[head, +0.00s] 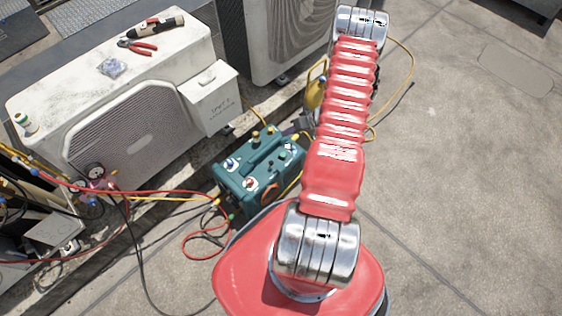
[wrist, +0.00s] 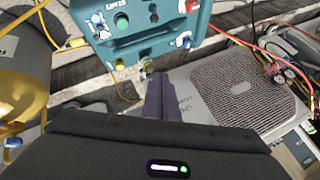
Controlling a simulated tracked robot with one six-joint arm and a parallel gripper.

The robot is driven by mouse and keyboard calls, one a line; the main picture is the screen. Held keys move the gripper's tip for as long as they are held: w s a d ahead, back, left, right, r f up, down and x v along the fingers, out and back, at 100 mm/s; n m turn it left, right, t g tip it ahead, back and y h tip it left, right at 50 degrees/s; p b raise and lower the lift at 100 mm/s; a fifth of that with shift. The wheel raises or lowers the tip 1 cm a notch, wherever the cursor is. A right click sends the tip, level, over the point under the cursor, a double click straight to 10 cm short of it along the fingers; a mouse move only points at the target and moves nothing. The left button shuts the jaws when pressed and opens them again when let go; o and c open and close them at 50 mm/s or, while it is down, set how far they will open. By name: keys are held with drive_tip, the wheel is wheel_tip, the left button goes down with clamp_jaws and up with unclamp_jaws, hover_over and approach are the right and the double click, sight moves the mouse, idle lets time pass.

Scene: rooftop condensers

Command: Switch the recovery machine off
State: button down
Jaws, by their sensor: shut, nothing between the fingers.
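The recovery machine (head: 240,172) is a teal box with a top handle, standing on the roof beside the condensers in the head view. It carries several coloured knobs and fittings, with an orange-red part at its front. In the wrist view the machine (wrist: 150,32) fills the top, showing a blue knob, a green knob (wrist: 122,21), a red knob (wrist: 192,6) and a small dark part low on its panel. My gripper (wrist: 160,78) is shut and empty, its fingertips pointing toward the panel's lower edge. I cannot tell whether they touch it. The switch's position is not readable.
A white condenser (head: 130,140) stands left, with pliers (head: 138,47) and a dark tool on top. Red and yellow hoses run from gauges (head: 93,172) to the machine. A yellow cylinder (wrist: 22,80) is close at left in the wrist view. Concrete at right is clear.

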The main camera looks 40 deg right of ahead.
sight(270, 166)
drive_tip(key=s+d+f+m+h, duration=0.1)
drive_tip(key=s+f, duration=0.6)
drive_tip(key=f, duration=0.5)
drive_tip(key=shift+s+d+f, duration=0.2)
drive_tip(key=shift+s+f, duration=0.1)
drive_tip(key=shift+s, duration=0.1)
drive_tip(key=x, duration=1)
drive_tip(key=shift+w+a+r, duration=0.1)
drive_tip(key=shift+w+a, duration=0.05)
drive_tip(key=shift+w, duration=0.15)
drive_tip(key=shift+w+a+r, duration=0.15)
drive_tip(key=shift+w+a, duration=0.3)
drive_tip(key=shift+a, duration=0.3)
drive_tip(key=shift+w+a+r, duration=0.1)
drive_tip(key=shift+w+a, duration=0.4)
drive_tip(key=shift+a, duration=0.3)
drive_tip(key=shift+d, duration=0.15)
drive_tip(key=shift+s+r, duration=0.1)
